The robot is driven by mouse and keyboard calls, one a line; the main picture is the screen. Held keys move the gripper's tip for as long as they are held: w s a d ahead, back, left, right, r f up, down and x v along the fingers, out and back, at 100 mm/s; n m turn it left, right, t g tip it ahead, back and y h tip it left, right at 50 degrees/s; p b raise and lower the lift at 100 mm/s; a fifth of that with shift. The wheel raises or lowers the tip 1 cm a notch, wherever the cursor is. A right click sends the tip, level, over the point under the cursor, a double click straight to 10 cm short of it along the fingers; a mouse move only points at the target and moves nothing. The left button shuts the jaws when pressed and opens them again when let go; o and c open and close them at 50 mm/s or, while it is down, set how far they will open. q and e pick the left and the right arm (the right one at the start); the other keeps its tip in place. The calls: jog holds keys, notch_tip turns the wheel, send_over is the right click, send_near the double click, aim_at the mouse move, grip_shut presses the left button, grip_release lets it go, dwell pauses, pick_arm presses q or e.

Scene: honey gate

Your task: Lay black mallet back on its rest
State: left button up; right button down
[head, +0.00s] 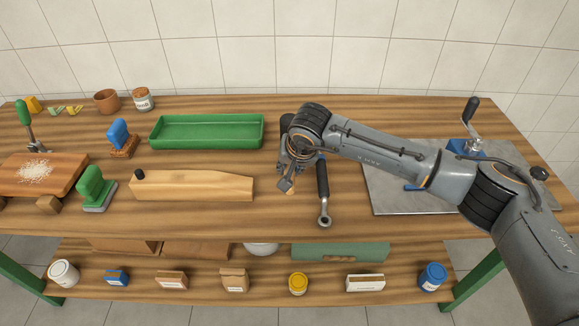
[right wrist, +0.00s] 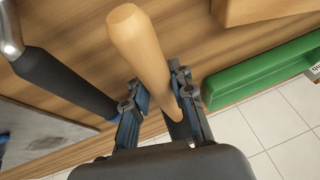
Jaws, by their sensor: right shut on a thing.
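My right gripper (head: 287,182) is over the middle of the table. It also shows in the right wrist view (right wrist: 160,105), shut around a tool with a pale wooden handle (right wrist: 140,45) and a dark part (right wrist: 179,129) at the end nearer the palm. This looks like the black mallet; its head is mostly hidden by the gripper. In the head view only a small bit of wood (head: 291,190) shows under the fingers. A long wooden block (head: 195,186) with a black knob lies to the left; I cannot tell if it is the rest. My left gripper is not in view.
A black-handled ring tool (head: 323,180) lies close to the right of the gripper. A green tray (head: 207,131) stands behind left, a metal plate (head: 385,180) with a blue cranked device (head: 466,147) at right. Green (head: 95,187) and blue (head: 119,135) handled tools stand left.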

dwell(0.7)
jog(key=shift+b, duration=0.4)
jog(key=shift+r, duration=0.1)
jog(key=shift+f+b, duration=0.75)
jog(key=shift+f, duration=0.05)
jog(key=shift+f+b, duration=0.25)
jog(key=shift+b, duration=0.05)
dwell(0.4)
